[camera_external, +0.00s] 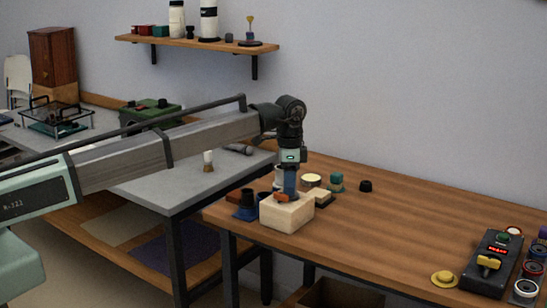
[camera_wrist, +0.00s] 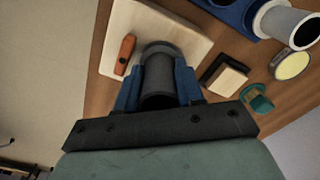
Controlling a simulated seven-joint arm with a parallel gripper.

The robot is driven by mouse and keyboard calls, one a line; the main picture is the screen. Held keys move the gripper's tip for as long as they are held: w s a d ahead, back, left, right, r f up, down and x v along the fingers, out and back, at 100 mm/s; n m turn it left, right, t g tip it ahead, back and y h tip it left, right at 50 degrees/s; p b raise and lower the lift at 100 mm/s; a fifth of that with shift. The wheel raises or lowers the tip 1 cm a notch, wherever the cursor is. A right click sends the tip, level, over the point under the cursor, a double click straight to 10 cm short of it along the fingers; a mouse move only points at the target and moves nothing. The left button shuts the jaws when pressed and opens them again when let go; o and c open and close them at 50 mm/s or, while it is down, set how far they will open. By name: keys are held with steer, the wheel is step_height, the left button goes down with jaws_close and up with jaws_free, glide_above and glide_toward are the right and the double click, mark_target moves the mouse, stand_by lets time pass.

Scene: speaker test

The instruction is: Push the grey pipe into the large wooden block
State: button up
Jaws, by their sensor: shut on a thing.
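The large wooden block (camera_external: 287,216) is pale and sits near the front-left edge of the brown table. It also shows in the wrist view (camera_wrist: 119,29). My gripper (camera_external: 289,190) points down right over the block. In the wrist view its blue fingers (camera_wrist: 157,90) are shut on a dark grey pipe (camera_wrist: 158,77), one on each side. A grey ring shows at the pipe's far end, against the block. I cannot tell how deep the pipe sits in the block. An orange piece (camera_wrist: 125,54) lies on the block's top, left of the pipe.
Behind the block are a blue holder (camera_external: 245,213), a yellow-topped disc (camera_external: 311,180), a black-and-cream block (camera_external: 321,199), a teal piece (camera_external: 336,182) and a black knob (camera_external: 366,186). A control box (camera_external: 490,264) stands far right. The table's middle is clear.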

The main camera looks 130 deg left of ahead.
steer(key=shift+f, duration=0.1)
steer(key=o, duration=1.1)
steer(key=shift+r, duration=3.75)
steer(key=shift+w, duration=0.1)
